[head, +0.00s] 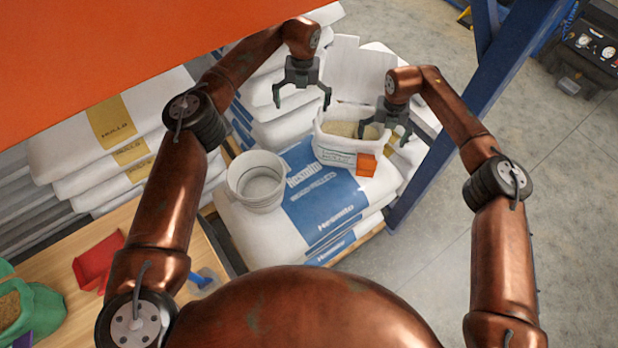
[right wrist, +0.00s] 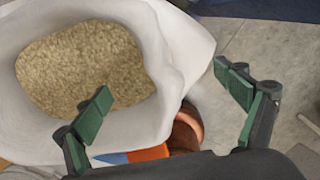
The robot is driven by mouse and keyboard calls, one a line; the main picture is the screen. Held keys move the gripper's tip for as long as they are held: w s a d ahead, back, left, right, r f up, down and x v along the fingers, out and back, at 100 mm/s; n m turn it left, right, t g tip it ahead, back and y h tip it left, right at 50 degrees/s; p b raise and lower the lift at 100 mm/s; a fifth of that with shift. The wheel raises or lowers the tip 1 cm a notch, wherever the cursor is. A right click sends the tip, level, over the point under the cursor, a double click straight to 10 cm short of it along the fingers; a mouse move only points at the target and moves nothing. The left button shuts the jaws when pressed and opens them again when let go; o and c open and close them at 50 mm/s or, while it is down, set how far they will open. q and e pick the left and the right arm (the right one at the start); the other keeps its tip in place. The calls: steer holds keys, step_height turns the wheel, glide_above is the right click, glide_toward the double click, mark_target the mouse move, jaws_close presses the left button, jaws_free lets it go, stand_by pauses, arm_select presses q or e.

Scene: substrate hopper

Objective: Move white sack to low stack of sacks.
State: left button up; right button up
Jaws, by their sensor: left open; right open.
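The white sack (head: 340,148) stands open at the top, filled with tan granules, on a low stack of blue-and-white sacks (head: 300,215). It also fills the upper left of the right wrist view (right wrist: 168,60). My right gripper (head: 388,135) is open at the sack's right rim. In the right wrist view its fingers (right wrist: 165,85) are apart, one over the sack's mouth and the other outside its wall; I cannot tell whether they touch it. My left gripper (head: 301,100) is open and empty, above and left of the sack.
A white bucket (head: 257,182) stands on the same stack, left of the sack. An orange object (head: 366,165) is at the sack's front right. Taller sack stacks (head: 120,150) stand at left. A blue post (head: 430,180) rises at right. A wooden table (head: 60,265) holds a red scoop (head: 97,262).

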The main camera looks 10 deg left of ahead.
step_height(320, 180, up, 12)
steer(key=shift+f, duration=0.25)
steer(key=shift+a+r, duration=0.1)
stand_by(0.5)
